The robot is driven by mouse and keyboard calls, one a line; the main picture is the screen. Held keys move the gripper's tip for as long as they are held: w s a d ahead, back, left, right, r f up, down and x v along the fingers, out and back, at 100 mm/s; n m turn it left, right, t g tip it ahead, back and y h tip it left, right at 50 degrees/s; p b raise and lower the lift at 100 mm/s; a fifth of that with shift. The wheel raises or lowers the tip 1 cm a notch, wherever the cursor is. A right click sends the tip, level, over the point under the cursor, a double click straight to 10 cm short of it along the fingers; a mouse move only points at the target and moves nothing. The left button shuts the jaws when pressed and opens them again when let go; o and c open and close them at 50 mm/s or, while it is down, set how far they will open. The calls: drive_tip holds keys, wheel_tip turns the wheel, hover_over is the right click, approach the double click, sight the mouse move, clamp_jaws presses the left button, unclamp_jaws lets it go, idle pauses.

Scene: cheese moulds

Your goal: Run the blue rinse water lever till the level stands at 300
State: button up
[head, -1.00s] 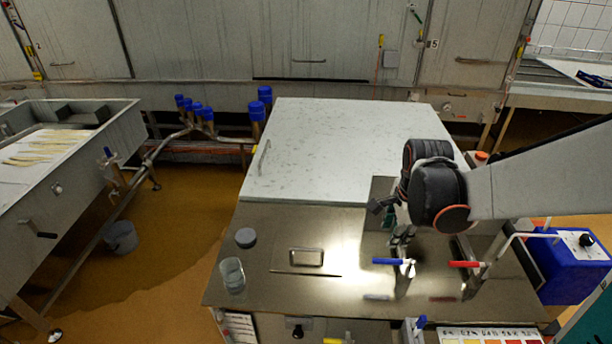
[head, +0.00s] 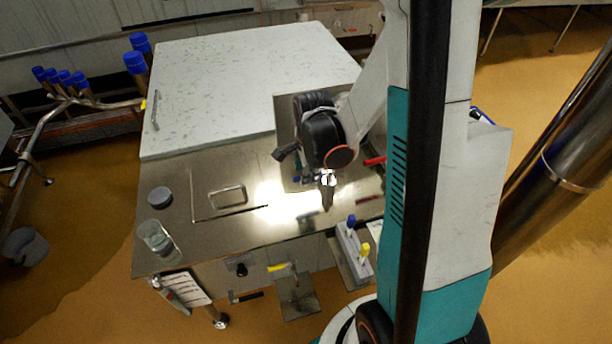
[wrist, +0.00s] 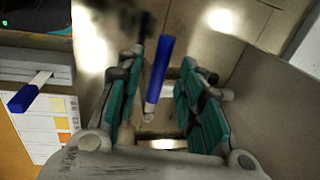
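The blue lever (wrist: 158,75) stands between the two teal fingers of my gripper (wrist: 163,66) in the wrist view. The fingers are open, with a gap on both sides of the lever; contact is not clear. In the head view the blue lever (head: 301,180) shows only as a small piece below my dark wrist, which hides most of it and the fingers. The tap (head: 327,179) is beside it over the steel counter. A clear glass vessel (head: 157,237) stands at the counter's front left corner. I cannot read any level or scale.
A red lever (head: 374,161) is right of the tap, partly hidden by my arm. A grey round lid (head: 160,197) and a recessed hatch handle (head: 228,196) are on the counter. Blue and yellow handles (head: 351,220) are at its front edge. A pale slab (head: 250,80) lies behind.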

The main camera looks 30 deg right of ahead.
drive_tip(key=shift+w+f, duration=0.1)
drive_tip(key=shift+f, duration=0.45)
clamp_jaws()
